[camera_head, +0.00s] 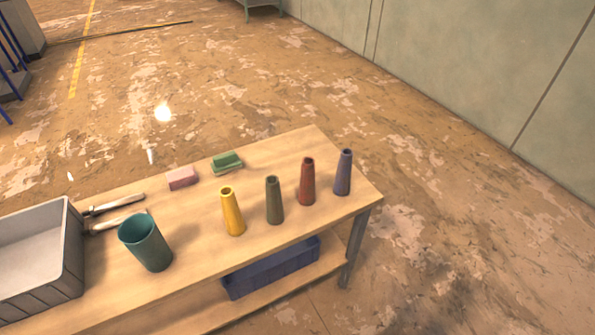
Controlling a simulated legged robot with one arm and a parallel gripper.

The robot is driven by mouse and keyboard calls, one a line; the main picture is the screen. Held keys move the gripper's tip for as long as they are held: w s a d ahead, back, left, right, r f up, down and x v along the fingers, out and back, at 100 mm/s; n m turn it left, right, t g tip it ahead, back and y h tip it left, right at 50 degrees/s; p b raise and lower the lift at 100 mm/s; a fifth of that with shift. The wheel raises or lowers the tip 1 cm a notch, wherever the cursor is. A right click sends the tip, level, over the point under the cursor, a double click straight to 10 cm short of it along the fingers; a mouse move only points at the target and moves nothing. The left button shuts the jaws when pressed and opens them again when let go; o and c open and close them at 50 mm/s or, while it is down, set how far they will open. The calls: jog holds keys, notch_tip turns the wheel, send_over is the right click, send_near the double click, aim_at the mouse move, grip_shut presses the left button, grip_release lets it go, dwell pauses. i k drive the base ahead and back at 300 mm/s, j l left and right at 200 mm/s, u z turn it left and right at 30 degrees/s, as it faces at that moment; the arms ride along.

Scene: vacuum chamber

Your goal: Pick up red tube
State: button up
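The red tube (307,183) stands upright on the wooden table (305,145), towards its right end. It is a tapered tube with an open top. A blue-purple tube (343,174) stands close to its right, and a dark green tube (274,201) stands to its left. A yellow tube (232,212) stands further left in the same row. My gripper is not in view.
A grey bin (72,255), a teal cup (146,243) and metal utensils (118,221) occupy the table's left. A pink block (182,178) and green sponge (227,160) lie at the back. A blue crate (272,271) is on the lower shelf. Floor right is clear.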

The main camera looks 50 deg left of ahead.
aim_at(307, 195)
jog(key=u, duration=1.8)
